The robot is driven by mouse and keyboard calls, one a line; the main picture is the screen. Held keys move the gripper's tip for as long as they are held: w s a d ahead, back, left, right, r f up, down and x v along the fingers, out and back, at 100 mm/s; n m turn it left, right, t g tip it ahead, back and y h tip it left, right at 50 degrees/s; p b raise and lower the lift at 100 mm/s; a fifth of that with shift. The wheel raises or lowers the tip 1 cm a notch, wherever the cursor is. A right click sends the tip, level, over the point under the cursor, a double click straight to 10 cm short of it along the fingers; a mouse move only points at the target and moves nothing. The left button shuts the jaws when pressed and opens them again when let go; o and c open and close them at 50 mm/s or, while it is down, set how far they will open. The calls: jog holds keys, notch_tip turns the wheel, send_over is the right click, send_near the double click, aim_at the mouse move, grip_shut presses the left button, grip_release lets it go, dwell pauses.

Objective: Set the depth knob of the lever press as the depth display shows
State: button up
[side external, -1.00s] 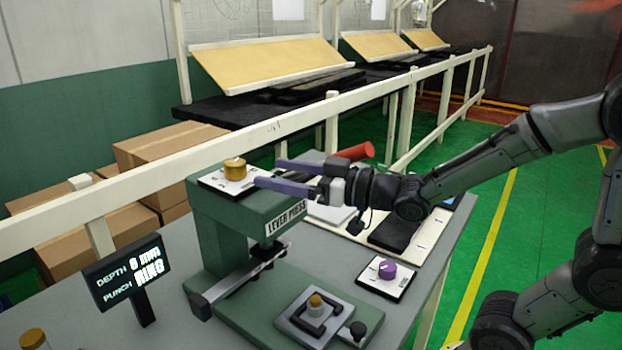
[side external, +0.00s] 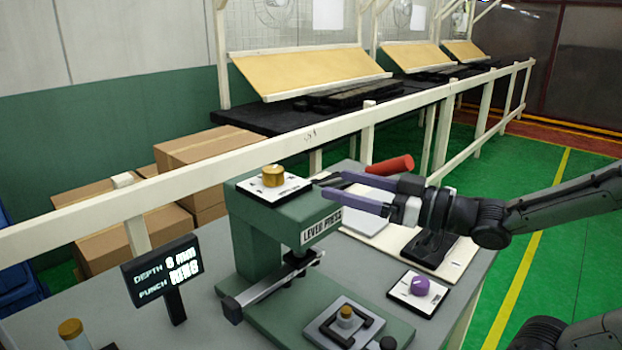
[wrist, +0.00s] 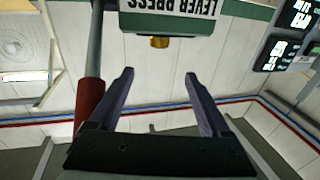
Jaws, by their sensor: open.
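The lever press (side external: 262,225) is a green frame with a "LEVER PRESS" label. On its top, a brass knob (side external: 273,175) sits on a white marked plate (side external: 250,186); its exact setting is too small to read. The depth display (side external: 162,270) appears to read "DEPTH 8 mm" and "PUNCH RING"; the digit is not fully clear. My gripper (side external: 336,186) is open and empty, to the right of the brass knob and apart from it. In the wrist view, the knob (wrist: 159,42) lies ahead, between the lines of the two fingers.
A red-gripped lever (side external: 390,165) rises just behind my gripper; it is close on the left in the wrist view (wrist: 89,102). A purple knob (side external: 420,286) sits on a white plate at the right. A fixture (side external: 340,325) with a brass-topped piece is in front.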

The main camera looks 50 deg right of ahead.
aim_at(280, 173)
jog(key=shift+a+m+h, duration=2.2)
jog(key=shift+a+h, duration=0.5)
jog(key=shift+h, duration=0.8)
jog(key=w, duration=0.4)
jog(key=w+d, duration=0.1)
jog(key=w, duration=0.4)
jog(key=w+d, duration=0.1)
jog(key=w, duration=0.4)
jog(key=shift+w+f, duration=0.15)
jog(key=shift+w, duration=0.05)
grip_shut()
